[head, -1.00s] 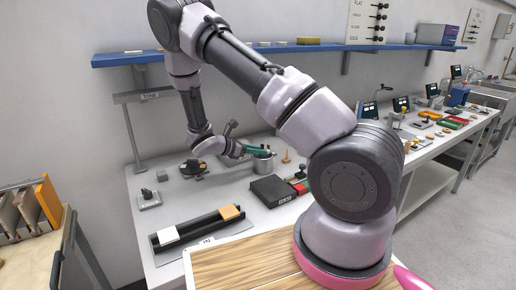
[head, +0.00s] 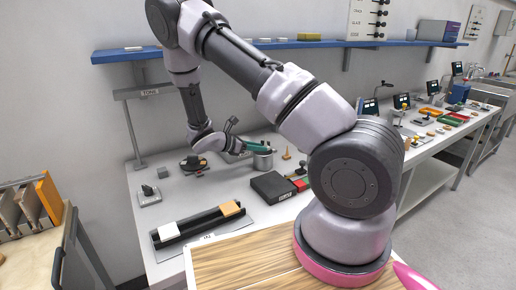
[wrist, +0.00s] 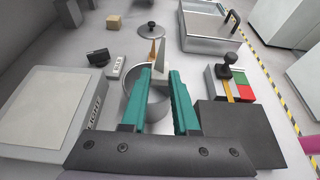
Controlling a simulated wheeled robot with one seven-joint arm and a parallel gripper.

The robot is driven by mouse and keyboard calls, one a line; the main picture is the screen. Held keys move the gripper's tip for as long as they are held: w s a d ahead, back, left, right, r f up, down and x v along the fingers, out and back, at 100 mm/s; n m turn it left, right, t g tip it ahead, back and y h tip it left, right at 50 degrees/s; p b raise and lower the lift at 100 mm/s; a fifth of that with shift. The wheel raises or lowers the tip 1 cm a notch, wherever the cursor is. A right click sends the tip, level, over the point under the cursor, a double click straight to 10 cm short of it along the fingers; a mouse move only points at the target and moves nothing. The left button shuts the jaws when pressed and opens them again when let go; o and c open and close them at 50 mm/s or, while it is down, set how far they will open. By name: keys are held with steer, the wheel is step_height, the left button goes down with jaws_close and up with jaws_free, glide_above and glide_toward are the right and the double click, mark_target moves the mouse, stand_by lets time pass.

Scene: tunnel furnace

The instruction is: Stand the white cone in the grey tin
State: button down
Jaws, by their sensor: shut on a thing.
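The grey tin (wrist: 132,107) is a round open tin on the bench; in the wrist view it lies under and to the left of my fingers, which hide part of it. It also shows in the head view (head: 263,161). My gripper (wrist: 160,76) has teal fingers and is shut on the white cone (wrist: 161,58), whose pale tip shows between the fingertips. The cone's lower part is hard to make out. In the head view my gripper (head: 258,147) is at the tin's rim height or just above. I cannot tell whether the cone touches the tin.
A tan cone (head: 287,154) stands behind the tin. A round lid with a black knob (wrist: 151,31) lies beyond. A black box (head: 272,186) and a red-green box (wrist: 238,86) are to the right. A small black block (wrist: 97,56) is at left.

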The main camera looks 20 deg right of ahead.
steer(key=shift+f, duration=0.8)
steer(key=c, duration=0.6)
jaws_free()
steer(key=shift+r, duration=0.15)
steer(key=shift+r, duration=1.4)
step_height(320, 180, up, 7)
stand_by(0.9)
stand_by(0.3)
